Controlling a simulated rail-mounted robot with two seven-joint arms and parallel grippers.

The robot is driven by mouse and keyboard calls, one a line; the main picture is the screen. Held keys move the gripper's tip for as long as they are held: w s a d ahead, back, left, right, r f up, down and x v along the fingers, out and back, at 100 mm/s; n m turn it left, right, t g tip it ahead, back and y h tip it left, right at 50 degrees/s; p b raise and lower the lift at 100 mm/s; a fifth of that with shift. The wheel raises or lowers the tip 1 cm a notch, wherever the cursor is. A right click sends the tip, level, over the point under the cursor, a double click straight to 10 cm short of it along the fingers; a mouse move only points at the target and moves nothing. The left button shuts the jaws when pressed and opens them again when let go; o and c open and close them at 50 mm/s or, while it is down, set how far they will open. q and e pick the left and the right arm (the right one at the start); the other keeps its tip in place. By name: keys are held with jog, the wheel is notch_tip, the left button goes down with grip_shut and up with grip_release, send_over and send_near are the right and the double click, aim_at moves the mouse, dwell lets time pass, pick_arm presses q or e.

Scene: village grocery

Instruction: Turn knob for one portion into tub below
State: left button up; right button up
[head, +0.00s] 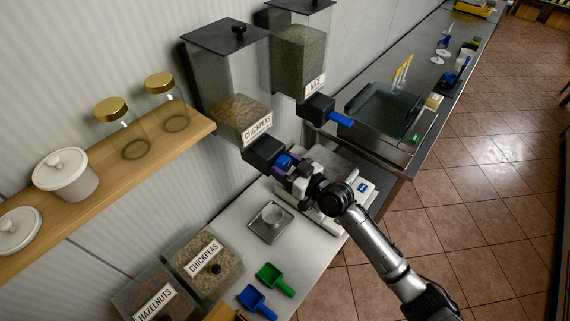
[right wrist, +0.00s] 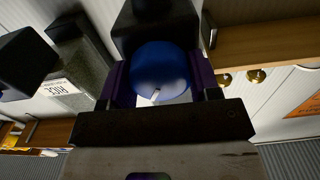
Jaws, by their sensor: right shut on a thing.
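The chickpeas dispenser (head: 235,105) is a clear hopper with a black lid and a label, partly filled with chickpeas. Its black outlet (head: 263,152) has a blue knob (head: 284,163) on the front. My right gripper (head: 289,168) is shut on this knob. In the right wrist view, the round blue knob (right wrist: 160,70) sits between my right gripper's purple fingers (right wrist: 160,85), with a small white mark low on its face. My left gripper is not in view.
A rice dispenser (head: 298,55) with a blue knob (head: 341,119) stands to the right. A scale (head: 361,187) is partly behind my arm. A small metal tray (head: 268,236) holds a round cup. Chickpeas and hazelnuts bins, green and blue scoops, and a jar shelf (head: 110,172) are left.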

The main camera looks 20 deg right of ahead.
jog(key=m+p, duration=0.1)
jog(key=m, duration=0.4)
jog(key=shift+m, duration=0.3)
jog(key=m+p, duration=0.1)
jog(key=m, duration=0.4)
jog(key=shift+m+p, duration=0.3)
jog(key=shift+m, duration=0.1)
jog(key=o, duration=0.9)
